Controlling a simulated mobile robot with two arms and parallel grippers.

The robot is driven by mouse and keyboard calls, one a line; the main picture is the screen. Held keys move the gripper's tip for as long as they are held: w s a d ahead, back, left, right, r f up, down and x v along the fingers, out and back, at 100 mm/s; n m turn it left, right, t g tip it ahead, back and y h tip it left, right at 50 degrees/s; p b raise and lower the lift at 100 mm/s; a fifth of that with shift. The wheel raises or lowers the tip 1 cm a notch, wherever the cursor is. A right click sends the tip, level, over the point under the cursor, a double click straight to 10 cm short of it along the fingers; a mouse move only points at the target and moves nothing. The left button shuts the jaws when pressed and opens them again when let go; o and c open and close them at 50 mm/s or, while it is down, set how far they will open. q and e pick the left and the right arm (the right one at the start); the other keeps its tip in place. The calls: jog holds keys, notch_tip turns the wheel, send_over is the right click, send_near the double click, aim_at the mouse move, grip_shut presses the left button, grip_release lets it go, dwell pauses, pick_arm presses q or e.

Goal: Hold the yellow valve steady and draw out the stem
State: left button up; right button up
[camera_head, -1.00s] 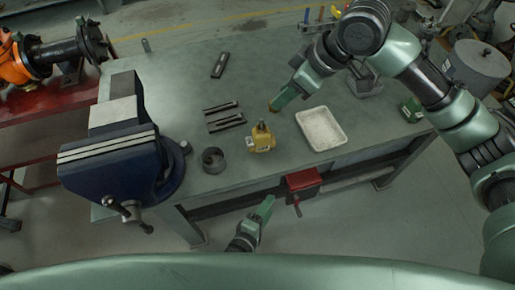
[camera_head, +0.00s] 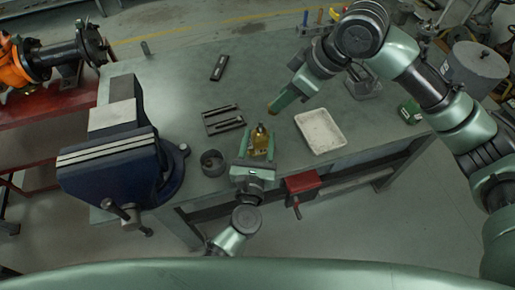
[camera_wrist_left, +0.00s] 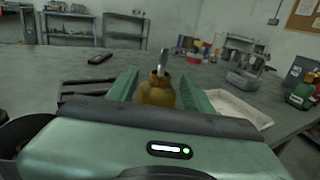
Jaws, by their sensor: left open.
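The yellow valve (camera_head: 260,148) stands on the workbench near its front edge, with its grey stem (camera_wrist_left: 163,62) upright from the top collar. My left gripper (camera_head: 259,141) is open, with one green finger on each side of the valve body. In the left wrist view the valve (camera_wrist_left: 158,95) sits between the fingers; whether they touch it I cannot tell. My right gripper (camera_head: 274,107) is above the bench, behind and right of the valve.
A white tray (camera_head: 320,131) lies right of the valve. A dark ring (camera_head: 213,163) and dark slotted parts (camera_head: 223,119) lie to its left. A big blue vise (camera_head: 115,170) stands at the bench's left. A red box (camera_head: 302,182) is under the front edge.

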pick_arm(q)
jog(key=shift+w+d, duration=0.2)
jog(key=shift+w, duration=1.55)
grip_shut()
pick_arm(e)
jog(key=shift+c, duration=0.9)
jog(key=n+g+h, duration=0.3)
jog(key=n+h, duration=0.2)
jog(key=n, duration=0.3)
send_over(261, 122)
notch_tip(261, 122, down, 4)
jog(key=shift+a+f, duration=0.1)
jog(key=shift+f, duration=3.55)
